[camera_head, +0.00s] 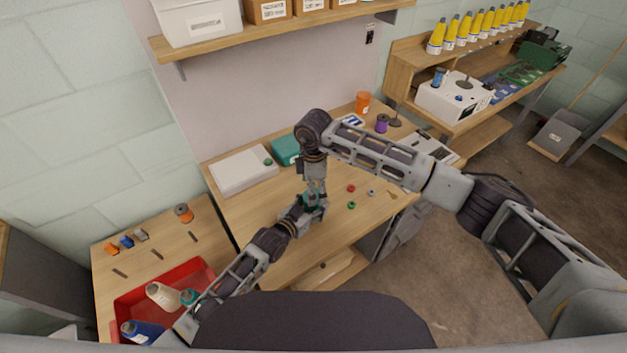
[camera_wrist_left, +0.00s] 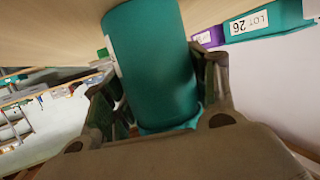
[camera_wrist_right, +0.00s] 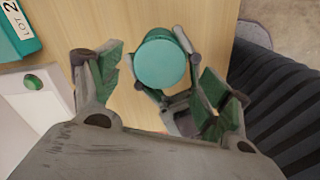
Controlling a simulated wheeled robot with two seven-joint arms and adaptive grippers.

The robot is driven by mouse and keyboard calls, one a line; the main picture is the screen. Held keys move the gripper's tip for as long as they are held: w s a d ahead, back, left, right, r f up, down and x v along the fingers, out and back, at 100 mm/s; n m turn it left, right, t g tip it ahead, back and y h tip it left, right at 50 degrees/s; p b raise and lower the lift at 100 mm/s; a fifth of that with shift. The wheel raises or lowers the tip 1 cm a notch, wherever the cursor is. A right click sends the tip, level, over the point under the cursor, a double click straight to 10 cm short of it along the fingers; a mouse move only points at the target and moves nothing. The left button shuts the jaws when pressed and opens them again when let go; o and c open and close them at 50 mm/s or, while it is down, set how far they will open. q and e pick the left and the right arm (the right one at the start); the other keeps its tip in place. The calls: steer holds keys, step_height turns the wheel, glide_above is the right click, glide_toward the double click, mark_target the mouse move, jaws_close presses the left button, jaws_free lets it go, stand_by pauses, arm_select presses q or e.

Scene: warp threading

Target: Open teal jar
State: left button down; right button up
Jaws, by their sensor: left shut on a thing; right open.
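A teal jar (camera_wrist_left: 150,65) is held in my left gripper (camera_wrist_left: 158,115), which is shut around its body. In the right wrist view the jar's round light-teal lid (camera_wrist_right: 162,63) faces the camera and is still on the jar. My right gripper (camera_wrist_right: 163,88) is open above the lid, one finger on each side with clear gaps, not touching it. In the head view both grippers meet over the table, the right gripper (camera_head: 315,187) pointing down above the left gripper (camera_head: 307,207); the jar there is mostly hidden between them.
A red tray (camera_head: 128,308) with bottles stands at the lower left.

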steer(key=shift+f, duration=1.3)
steer(key=c, duration=1)
steer(key=shift+c, duration=0.2)
steer(key=shift+n, duration=0.3)
steer(key=n, duration=0.9)
steer(key=shift+n, duration=0.4)
steer(key=o, duration=1.1)
